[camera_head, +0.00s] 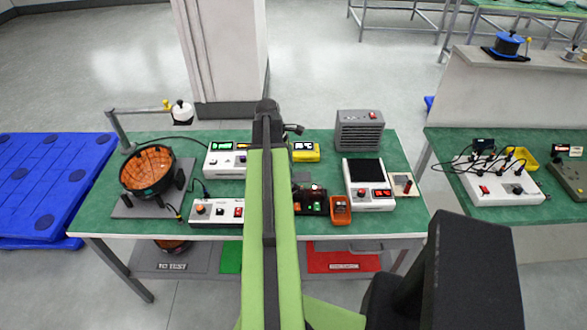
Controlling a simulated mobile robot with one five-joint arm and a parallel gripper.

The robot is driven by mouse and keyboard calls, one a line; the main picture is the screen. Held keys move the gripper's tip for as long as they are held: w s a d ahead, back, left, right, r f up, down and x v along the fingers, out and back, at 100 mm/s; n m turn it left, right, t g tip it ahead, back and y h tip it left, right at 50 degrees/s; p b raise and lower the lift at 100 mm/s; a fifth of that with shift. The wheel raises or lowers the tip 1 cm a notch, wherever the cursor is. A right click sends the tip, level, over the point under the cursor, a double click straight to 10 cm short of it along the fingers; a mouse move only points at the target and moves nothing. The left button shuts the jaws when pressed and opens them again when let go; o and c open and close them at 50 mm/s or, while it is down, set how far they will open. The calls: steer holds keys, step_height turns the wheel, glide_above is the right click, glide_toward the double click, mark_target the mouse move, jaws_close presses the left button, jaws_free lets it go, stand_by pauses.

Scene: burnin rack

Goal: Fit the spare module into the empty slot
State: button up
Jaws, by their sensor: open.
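A dark rack (312,203) with small red and green modules stands on the green table, just right of my arm. My arm covers its left part. I cannot make out which slot in it is empty. A small orange bin (340,217) stands beside its right end. Something lies in the bin, too small to tell whether it is the spare module. My arm reaches forward over the middle of the table. My gripper (292,129) shows only as a small dark part at the arm's far end, near the table's back edge. It is open, with nothing seen in it.
White instruments (368,172) stand right of the bin, and a grey vented box (360,130) behind them. A yellow meter (305,152) sits behind the rack. Left are more white instruments (215,212) and a round copper-coloured coil (147,172). Little table is bare around the rack.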

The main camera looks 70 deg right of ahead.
steer(key=shift+o, duration=0.5)
steer(key=w+a+r+g+p, duration=0.1)
steer(key=w+r+p, duration=0.3)
steer(key=r+p, duration=0.1)
steer(key=shift+v, duration=0.9)
steer(key=b, duration=1.2)
glide_above(296, 186)
steer(key=w, duration=0.3)
steer(key=f, duration=1.1)
steer(key=shift+s+a+f, duration=0.2)
steer(key=shift+a+f, duration=0.1)
steer(key=shift+f, duration=0.1)
steer(key=shift+r, duration=0.1)
steer(key=b+x, duration=0.4)
steer(key=x, duration=0.1)
steer(key=shift+s+b, duration=0.4)
steer(key=shift+r, duration=0.1)
jaws_close()
